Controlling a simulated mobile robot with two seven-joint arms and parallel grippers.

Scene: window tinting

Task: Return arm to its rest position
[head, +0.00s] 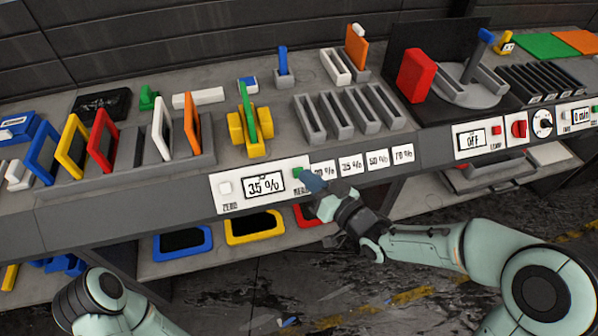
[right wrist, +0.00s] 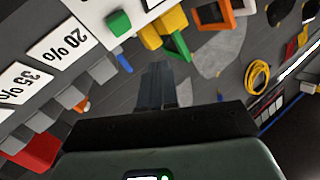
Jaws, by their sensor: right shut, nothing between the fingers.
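My right arm (head: 425,247) reaches in from the lower right in the head view. Its gripper (head: 311,181) is at the front panel, close beside the green button (head: 298,173); I cannot tell whether it touches it. In the right wrist view the fingers (right wrist: 157,75) are together with nothing between them, and the green button (right wrist: 118,22) is up and to the left, apart from them. My left arm (head: 103,291) shows at the lower left; its gripper is out of view.
The bench carries coloured frames, a yellow and green stand (head: 250,122), slotted grey racks (head: 350,110) and a red block (head: 415,75). A lower shelf holds more frames (head: 183,243). The floor in front is mostly open.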

